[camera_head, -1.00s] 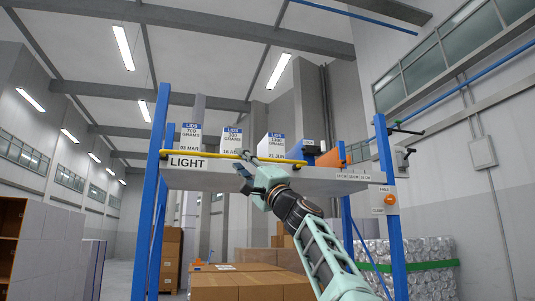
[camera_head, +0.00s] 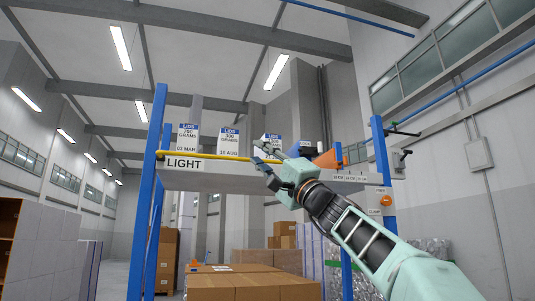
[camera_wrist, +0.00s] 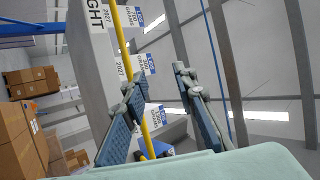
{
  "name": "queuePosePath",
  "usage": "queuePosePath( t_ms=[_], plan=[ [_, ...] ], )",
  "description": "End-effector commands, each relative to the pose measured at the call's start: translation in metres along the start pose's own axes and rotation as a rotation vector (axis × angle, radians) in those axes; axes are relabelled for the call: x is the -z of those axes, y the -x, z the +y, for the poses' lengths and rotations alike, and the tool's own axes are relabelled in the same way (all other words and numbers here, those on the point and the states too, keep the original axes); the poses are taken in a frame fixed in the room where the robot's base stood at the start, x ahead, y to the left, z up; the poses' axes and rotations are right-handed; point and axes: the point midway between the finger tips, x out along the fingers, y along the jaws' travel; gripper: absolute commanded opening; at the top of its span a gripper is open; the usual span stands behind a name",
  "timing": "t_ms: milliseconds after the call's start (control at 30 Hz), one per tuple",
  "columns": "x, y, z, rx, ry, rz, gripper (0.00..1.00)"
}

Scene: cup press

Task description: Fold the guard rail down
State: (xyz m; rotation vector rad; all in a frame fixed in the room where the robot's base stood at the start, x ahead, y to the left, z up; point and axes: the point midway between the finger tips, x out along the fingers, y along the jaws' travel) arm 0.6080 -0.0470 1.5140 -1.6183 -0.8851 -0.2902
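The guard rail (camera_head: 225,157) is a thin yellow bar running along the front of the shelf, above its "LIGHT" label. It lies roughly level between the blue posts, and its right part is hidden by my arm. My gripper (camera_head: 268,153) is at the rail's middle stretch. In the wrist view my gripper (camera_wrist: 158,75) is open with two spread fingers and nothing held. The rail (camera_wrist: 121,30) runs down that view, passes behind the left finger and shows again just inside it. I cannot tell whether they touch.
White lid boxes (camera_head: 187,138) stand on the shelf behind the rail, with an orange item (camera_head: 328,159) farther right. Blue posts (camera_head: 148,190) flank the shelf (camera_head: 215,181). Cardboard boxes (camera_head: 250,286) are stacked below. A small orange control (camera_head: 382,199) sits on the right post.

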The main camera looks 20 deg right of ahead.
Motion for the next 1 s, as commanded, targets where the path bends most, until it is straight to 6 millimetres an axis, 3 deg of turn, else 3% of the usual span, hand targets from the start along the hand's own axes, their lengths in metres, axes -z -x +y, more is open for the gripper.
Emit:
queuePosePath(
  t_ms=[267, 833, 933, 1000],
  plan=[
    [0.004, 0.016, -0.012, 0.0, 0.0, 0.0, 0.26],
    [0.005, 0.017, -0.013, 0.0, -0.001, 0.0, 0.26],
    [0.001, 0.015, -0.004, -0.018, 0.0, -0.01, 0.26],
    [-0.009, 0.012, 0.013, -0.058, 0.005, -0.034, 0.26]
  ],
)
